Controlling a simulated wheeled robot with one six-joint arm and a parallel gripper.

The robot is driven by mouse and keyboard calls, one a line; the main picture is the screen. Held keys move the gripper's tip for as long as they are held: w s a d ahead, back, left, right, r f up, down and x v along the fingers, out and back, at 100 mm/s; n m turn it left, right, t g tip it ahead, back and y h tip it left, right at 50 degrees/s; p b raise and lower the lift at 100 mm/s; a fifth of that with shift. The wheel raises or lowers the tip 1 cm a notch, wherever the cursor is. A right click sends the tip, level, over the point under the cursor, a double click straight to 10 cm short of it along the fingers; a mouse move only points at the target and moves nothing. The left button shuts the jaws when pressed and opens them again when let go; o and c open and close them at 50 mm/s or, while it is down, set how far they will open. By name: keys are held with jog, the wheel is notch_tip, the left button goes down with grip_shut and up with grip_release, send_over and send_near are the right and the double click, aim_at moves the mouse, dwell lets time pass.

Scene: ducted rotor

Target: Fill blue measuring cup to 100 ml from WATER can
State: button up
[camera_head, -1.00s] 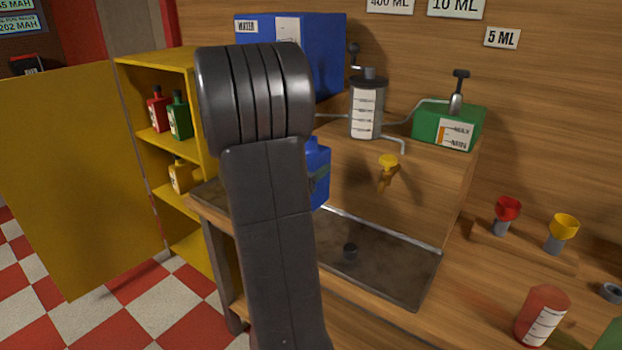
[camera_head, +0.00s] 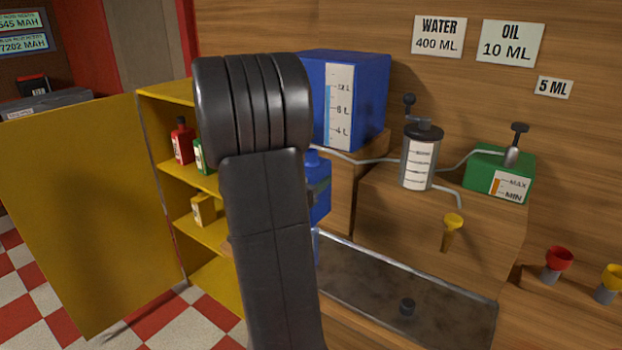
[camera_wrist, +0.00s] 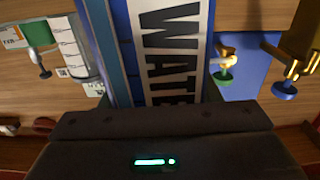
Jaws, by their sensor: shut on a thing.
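A blue can with a white WATER label (camera_wrist: 170,55) fills the middle of the wrist view, close up. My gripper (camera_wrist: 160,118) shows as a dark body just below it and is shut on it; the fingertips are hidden. In the head view the blue can (camera_head: 319,190) shows partly behind my dark arm, above the left end of the metal tray. A pale blue sliver (camera_head: 315,244) shows under it; I cannot tell if it is the blue measuring cup. No blue measuring cup shows clearly in either view.
A blue tank (camera_head: 362,95) with a litre gauge stands behind. A yellow cabinet (camera_head: 160,200) is at left.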

jog(key=shift+s+d+f+n, duration=0.2)
jog(key=shift+d+f+n, duration=0.1)
jog(key=shift+f, duration=0.15)
jog(key=shift+s+d+f+n+b, duration=0.15)
jog(key=shift+d+f+n+b, duration=0.05)
jog(key=shift+f+n, duration=0.25)
jog(key=shift+s+d+f+n+b, duration=0.15)
jog(key=shift+f+n, duration=0.2)
jog(key=shift+f, duration=0.2)
jog(key=s+d+f+n+p, duration=0.1)
jog(key=d+f+n+p, duration=0.1)
jog(key=f+n, duration=0.2)
jog(key=s+d+f+n+p, duration=0.1)
jog(key=f+n, duration=0.3)
jog(key=n, duration=0.5)
jog(key=shift+s+d+p, duration=0.35)
jog(key=shift+d+p, duration=0.1)
jog(key=shift+p, duration=0.45)
jog(key=shift+f, duration=0.2)
